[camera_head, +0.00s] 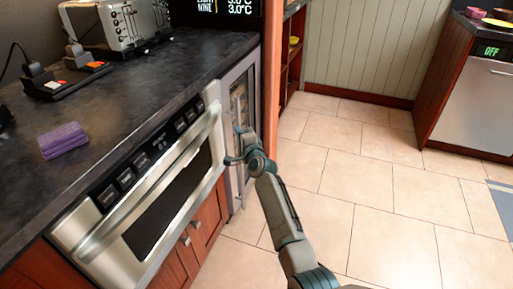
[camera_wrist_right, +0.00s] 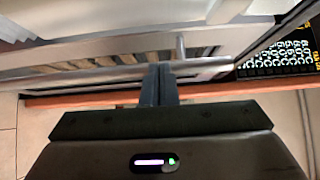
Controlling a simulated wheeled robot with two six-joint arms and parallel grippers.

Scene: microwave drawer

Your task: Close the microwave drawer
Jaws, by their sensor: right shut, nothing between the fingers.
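The microwave drawer (camera_head: 200,165) is a stainless steel front with a dark window and a long bar handle (camera_head: 160,178), built in under the dark counter. Its front looks close to the black control panel above it; I cannot tell whether a small gap is left. My left gripper is not in view.
Wooden cabinet doors (camera_head: 205,215) lie below the drawer. A glass-fronted cooler (camera_head: 240,95) stands just beyond it. The tiled floor (camera_head: 365,185) at the right is clear.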

